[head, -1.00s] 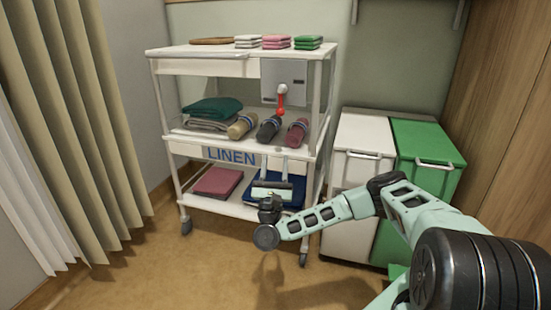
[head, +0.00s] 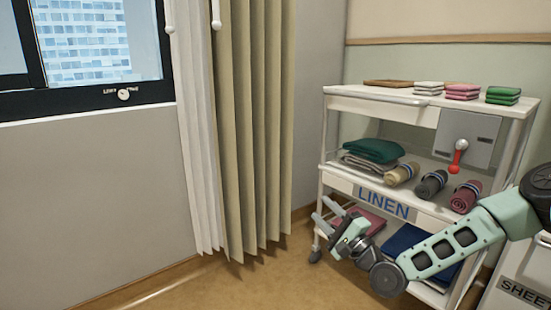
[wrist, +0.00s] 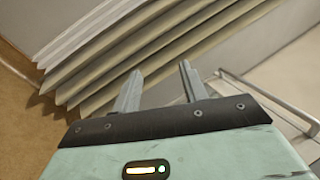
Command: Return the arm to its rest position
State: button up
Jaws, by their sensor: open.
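My gripper (head: 327,212) is in the head view in front of the left side of the linen cart's lower part, its fingers pointing up and left. It also shows in the wrist view (wrist: 158,80), where the two grey fingers stand apart with nothing between them. It is open and empty. My arm (head: 440,250) reaches in from the right edge, bent, and hides part of the cart's bottom shelf.
The linen cart (head: 384,201) stands at right with towels and a grey box with a red lever (head: 459,157). A beige curtain (head: 253,130) and window (head: 90,40) are left. A white bin (head: 523,275) is at lower right. Floor shows between curtain and cart.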

jog(key=s+a+f+n+g+h, duration=0.1)
jog(key=s+a+f+n+g, duration=0.1)
jog(key=s+a+n+g, duration=0.4)
jog(key=s+a+f+n+g+h, duration=0.2)
jog(key=s+a+f+n+g, duration=0.15)
jog(key=s+n+g, duration=0.35)
jog(key=s+d+r+n+g+h, duration=0.2)
jog(key=s+d+r+n+h, duration=0.15)
jog(key=s, duration=0.55)
jog(key=s+d+r+n+g+h, duration=0.1)
jog(key=s+d+r+n+h, duration=0.2)
jog(key=s, duration=0.6)
jog(key=s+d+r+n+g+h, duration=0.2)
jog(key=s+d+r+n, duration=0.15)
jog(key=s, duration=0.55)
notch_tip(320, 180, up, 35)
jog(key=m+p, duration=0.1)
jog(key=p, duration=3.4)
jog(key=shift+w+d+f+p, duration=0.15)
jog(key=shift+w+d+p, duration=0.15)
jog(key=shift+w, duration=0.1)
